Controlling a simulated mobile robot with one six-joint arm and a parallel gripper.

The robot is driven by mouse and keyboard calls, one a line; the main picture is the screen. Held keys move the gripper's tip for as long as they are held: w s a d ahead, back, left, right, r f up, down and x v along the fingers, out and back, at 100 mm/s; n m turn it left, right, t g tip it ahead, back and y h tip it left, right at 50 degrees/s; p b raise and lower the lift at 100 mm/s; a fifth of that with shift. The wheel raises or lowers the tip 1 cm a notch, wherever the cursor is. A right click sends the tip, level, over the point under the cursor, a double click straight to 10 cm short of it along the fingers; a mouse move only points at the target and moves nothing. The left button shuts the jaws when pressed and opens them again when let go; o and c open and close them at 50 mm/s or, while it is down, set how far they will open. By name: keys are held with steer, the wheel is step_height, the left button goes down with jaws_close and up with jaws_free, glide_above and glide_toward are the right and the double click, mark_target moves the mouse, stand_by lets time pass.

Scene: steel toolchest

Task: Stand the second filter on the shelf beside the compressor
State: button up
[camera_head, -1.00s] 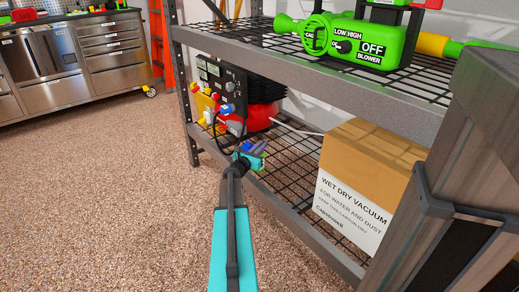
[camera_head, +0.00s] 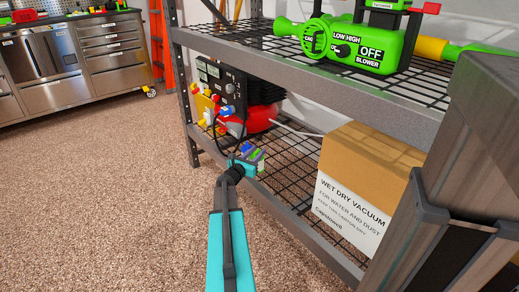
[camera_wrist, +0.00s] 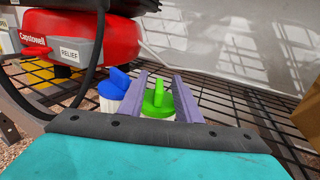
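The compressor (camera_head: 230,90), with a red tank and dark panel, stands on the lower shelf (camera_head: 285,172); the tank also fills the upper left of the wrist view (camera_wrist: 75,35). My gripper (camera_head: 256,158) is over the shelf's front part, close to the compressor. In the wrist view its purple fingers (camera_wrist: 163,100) lie against both sides of a filter with a green top (camera_wrist: 158,102). A second filter with a blue top (camera_wrist: 115,85) stands just outside the left finger, towards the compressor. The filters' lower parts are hidden by my gripper. Whether the green-topped filter touches the shelf cannot be told.
A cardboard wet dry vacuum box (camera_head: 355,190) stands right of the filters on the same shelf. A green blower (camera_head: 360,42) sits on the upper shelf (camera_head: 310,68) above. A dark hose (camera_wrist: 95,60) loops at the left of the wrist view. Wire shelf right of my gripper is free.

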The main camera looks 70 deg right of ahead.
steer(key=w+a+p, duration=0.1)
steer(key=a+p, duration=0.1)
steer(key=a, duration=0.7)
steer(key=shift+w+a, duration=0.25)
steer(key=shift+w, duration=0.15)
